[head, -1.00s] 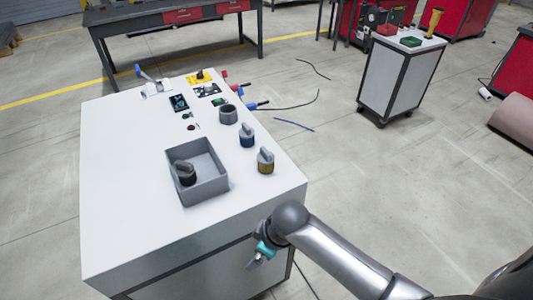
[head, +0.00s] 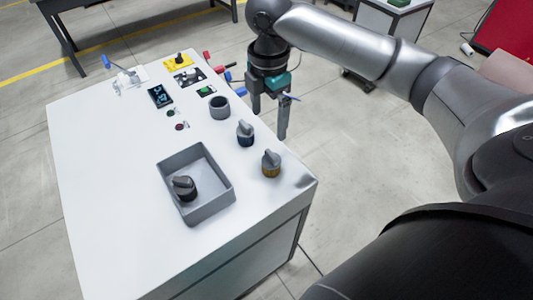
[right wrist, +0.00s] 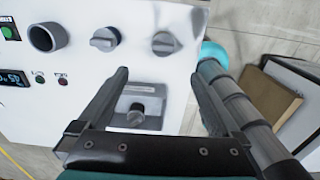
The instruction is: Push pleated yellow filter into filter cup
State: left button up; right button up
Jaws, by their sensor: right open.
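The yellow filter (head: 271,168), a short round piece with a yellow lower part and a grey grip on top, stands upright near the right edge of the white worktop. The grey cup (head: 220,107), probably the filter cup, stands farther back and looks empty. In the right wrist view the cup (right wrist: 47,38) is at upper left, and a grey-topped piece, likely the yellow filter (right wrist: 165,43), is at upper middle. My right gripper (head: 269,121) is open and empty, pointing down beside the worktop's right edge, behind the filter. My left gripper is not in view.
A blue-based piece (head: 245,134) stands between cup and filter. A grey tray (head: 222,205) holds a dark piece (head: 184,187). A display (head: 160,96), buttons and a yellow switch plate (head: 183,62) are at the back. The worktop's left side is clear.

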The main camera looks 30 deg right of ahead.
aim_at(272, 154)
jog(key=f, duration=0.8)
jog(key=shift+s+f+b, duration=0.2)
jog(key=shift+f+b, duration=0.15)
jog(key=shift+b, duration=0.05)
jog(key=shift+s+d+f, duration=0.1)
jog(key=shift+d+f, duration=0.1)
jog(key=shift+f, duration=1.15)
jog(key=shift+d+f, duration=0.15)
jog(key=shift+f, duration=1.15)
jog(key=shift+c, duration=0.2)
jog(key=c, duration=1.5)
jog(key=shift+o, duration=0.2)
jog(key=shift+r, duration=0.1)
